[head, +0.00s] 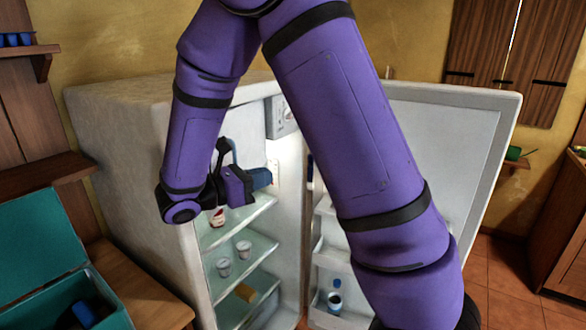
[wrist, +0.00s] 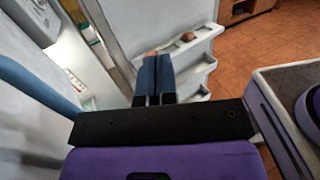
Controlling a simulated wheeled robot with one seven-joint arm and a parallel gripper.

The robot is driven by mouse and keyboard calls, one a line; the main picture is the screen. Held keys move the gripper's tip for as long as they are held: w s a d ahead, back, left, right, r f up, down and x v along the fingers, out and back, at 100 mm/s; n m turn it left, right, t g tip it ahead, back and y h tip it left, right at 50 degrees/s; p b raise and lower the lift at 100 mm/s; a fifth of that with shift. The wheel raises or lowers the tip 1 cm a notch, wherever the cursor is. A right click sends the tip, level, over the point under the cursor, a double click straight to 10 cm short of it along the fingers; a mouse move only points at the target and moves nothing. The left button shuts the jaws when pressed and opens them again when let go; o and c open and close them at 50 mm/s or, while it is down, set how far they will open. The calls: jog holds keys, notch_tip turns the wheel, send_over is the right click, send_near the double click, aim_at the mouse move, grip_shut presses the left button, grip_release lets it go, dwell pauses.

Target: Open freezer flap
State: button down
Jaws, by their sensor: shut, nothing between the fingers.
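The white fridge (head: 138,140) stands with its door (head: 440,135) swung wide open to the right. A small light grey panel (head: 281,116) shows at the top inside; I cannot tell whether it is the freezer flap or a control box. My gripper (head: 266,178) is at the upper part of the fridge opening, above the glass shelves. In the wrist view my gripper's blue fingers (wrist: 155,62) are together and empty, pointing toward the door's inner side. No flap is clearly seen there.
A bottle (head: 335,298) stands in the door rack. A teal box (head: 50,250) is on a wooden bench at left. Tiled floor (head: 505,270) is clear at right.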

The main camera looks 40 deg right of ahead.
jog(key=d, duration=1)
jog(key=shift+s, duration=0.4)
dwell(1.0)
